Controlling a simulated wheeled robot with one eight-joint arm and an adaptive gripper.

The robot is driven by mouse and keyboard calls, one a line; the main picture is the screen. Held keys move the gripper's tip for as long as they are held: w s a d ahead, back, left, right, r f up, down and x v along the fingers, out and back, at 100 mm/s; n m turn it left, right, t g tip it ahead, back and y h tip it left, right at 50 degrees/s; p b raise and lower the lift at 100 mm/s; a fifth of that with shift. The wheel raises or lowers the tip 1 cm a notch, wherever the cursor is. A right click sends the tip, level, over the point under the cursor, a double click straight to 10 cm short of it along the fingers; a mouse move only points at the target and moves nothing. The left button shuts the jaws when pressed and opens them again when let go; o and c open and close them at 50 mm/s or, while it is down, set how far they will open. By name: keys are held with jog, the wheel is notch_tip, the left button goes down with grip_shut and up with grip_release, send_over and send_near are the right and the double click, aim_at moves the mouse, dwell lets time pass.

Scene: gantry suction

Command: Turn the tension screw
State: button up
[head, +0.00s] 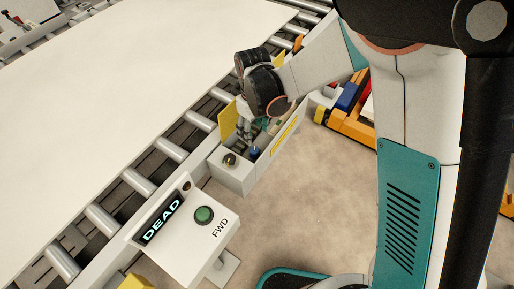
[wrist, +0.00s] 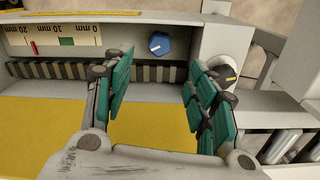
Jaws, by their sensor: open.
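A blue hex-headed screw (wrist: 159,44), which looks like the tension screw, sits in a light grey housing in the wrist view. It also shows as a small blue spot in the head view (head: 254,151). A scale (wrist: 60,36) marked 20, 10 and 0 mm lies left of it, with a red pointer (wrist: 33,47) near 20 and a green band (wrist: 66,41) near 10. My gripper (wrist: 160,78) is open and empty; its teal fingers stand apart, with the screw ahead of the gap between them. In the head view my gripper (head: 247,128) is over the housing, partly hidden.
A black knob with a yellow mark (wrist: 228,74) is right of the fingers. A yellow panel (head: 228,121) stands open beside the conveyor rollers (head: 169,149). A control box (head: 180,222) reads DEAD and FWD, with a green button (head: 204,215). Orange racking (head: 352,128) stands behind; floor is clear in front.

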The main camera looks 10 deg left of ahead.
aim_at(254, 150)
notch_tip(254, 150, down, 11)
jog(key=b, duration=0.3)
jog(key=c, duration=1)
